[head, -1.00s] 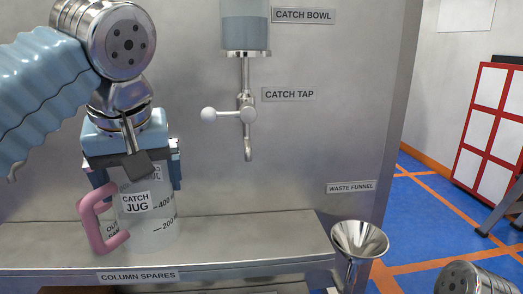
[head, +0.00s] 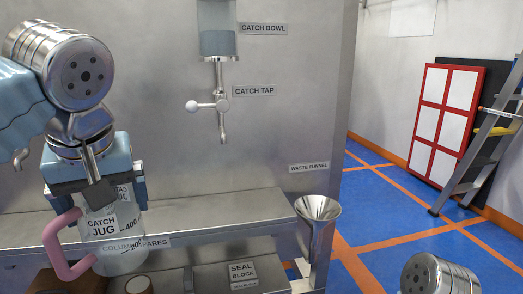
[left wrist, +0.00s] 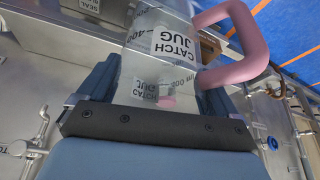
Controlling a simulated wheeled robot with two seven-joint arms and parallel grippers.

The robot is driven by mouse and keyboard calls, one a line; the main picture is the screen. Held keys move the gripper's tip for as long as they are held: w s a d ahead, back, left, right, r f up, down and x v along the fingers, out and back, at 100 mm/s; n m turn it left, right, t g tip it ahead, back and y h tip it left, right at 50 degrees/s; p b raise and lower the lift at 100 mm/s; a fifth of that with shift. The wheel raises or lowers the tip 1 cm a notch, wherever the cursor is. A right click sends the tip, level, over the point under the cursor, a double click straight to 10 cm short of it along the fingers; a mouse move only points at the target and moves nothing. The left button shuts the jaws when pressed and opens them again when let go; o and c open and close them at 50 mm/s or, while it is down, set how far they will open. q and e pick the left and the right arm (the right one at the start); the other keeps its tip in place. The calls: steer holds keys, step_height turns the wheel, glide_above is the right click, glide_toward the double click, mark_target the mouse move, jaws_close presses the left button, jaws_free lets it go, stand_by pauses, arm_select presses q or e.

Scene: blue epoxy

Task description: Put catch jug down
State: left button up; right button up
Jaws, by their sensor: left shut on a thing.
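The catch jug (head: 121,252) is clear, with a pink handle (head: 57,249), a name label and volume marks. My left gripper (head: 97,188) is shut on its upper part and holds it from above. The jug looks upright and shows in front of the shelf edge; I cannot tell whether its base touches anything. In the left wrist view the jug (left wrist: 150,50) sits between the two fingers (left wrist: 155,95), handle to the right. A small pinkish thing shows through its wall there. My right gripper is not in view; only a metal part of my right arm shows at the bottom right.
A steel shelf (head: 205,211) labelled column spares runs behind the jug. The catch bowl (head: 218,40) and catch tap (head: 222,104) hang on the panel. The waste funnel (head: 317,209) stands right of the shelf. A seal block label (head: 242,271) is lower. A ladder (head: 478,150) stands far right.

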arm_select(q)
steer(key=w+f+m, duration=0.1)
steer(key=w+f, duration=0.3)
steer(key=f, duration=1)
steer(key=w+d+f+m+h, duration=0.1)
steer(key=w+f, duration=0.3)
steer(key=f, duration=1.1)
steer(key=w+d+f+m+h, duration=0.1)
steer(key=w+f+m, duration=0.2)
steer(key=f, duration=1.1)
steer(key=shift+w+f+t, duration=0.3)
steer(key=shift+w+t, duration=0.1)
steer(key=shift+w, duration=0.45)
